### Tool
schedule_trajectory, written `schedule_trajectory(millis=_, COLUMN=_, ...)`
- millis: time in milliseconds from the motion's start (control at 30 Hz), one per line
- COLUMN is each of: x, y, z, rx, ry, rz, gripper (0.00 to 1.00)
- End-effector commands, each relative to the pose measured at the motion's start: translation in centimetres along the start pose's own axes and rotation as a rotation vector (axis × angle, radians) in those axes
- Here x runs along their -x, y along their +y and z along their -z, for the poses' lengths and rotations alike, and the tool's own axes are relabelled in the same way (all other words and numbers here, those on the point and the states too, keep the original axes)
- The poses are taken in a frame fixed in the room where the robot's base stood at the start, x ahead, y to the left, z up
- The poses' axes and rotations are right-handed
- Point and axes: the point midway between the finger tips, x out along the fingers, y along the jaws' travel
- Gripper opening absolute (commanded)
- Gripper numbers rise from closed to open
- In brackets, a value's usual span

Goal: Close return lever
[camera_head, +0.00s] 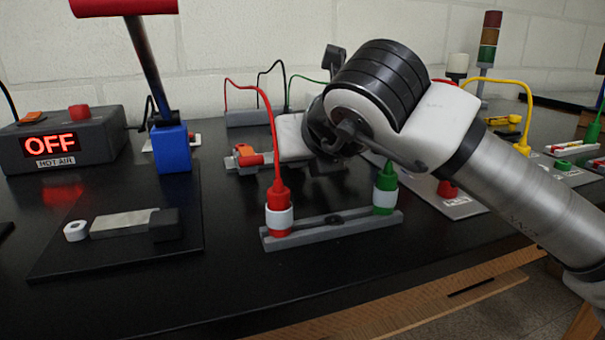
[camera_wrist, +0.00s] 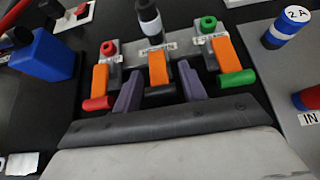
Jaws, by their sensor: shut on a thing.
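In the wrist view, three orange levers stand side by side on a grey base. The left one (camera_wrist: 100,78) ends in a red grip, the middle one (camera_wrist: 158,67) in a black grip (camera_wrist: 161,91), the right one (camera_wrist: 227,55) in a green grip. The small labels behind them are not clearly legible, so I cannot tell which reads return. My gripper (camera_wrist: 160,72) has its two purple fingers on either side of the middle lever, shut on it near its black grip. In the head view the red-gripped lever (camera_head: 246,151) shows; my wrist hides the others.
A grey bar (camera_head: 335,226) with red and green plugs and cables stands close in front of my wrist. A blue block (camera_head: 172,150) and an OFF hot air box (camera_head: 70,140) are at left. Wrist view: red terminal (camera_wrist: 109,48), green terminal (camera_wrist: 208,24), blue-white cylinder (camera_wrist: 283,30).

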Motion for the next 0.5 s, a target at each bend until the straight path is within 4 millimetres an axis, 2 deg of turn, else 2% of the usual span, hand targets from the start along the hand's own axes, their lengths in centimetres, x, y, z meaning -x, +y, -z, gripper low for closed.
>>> schedule_trajectory(millis=500, x=-0.1, y=0.0, z=0.1, rx=0.0, ry=-0.049, rz=0.0, gripper=0.19)
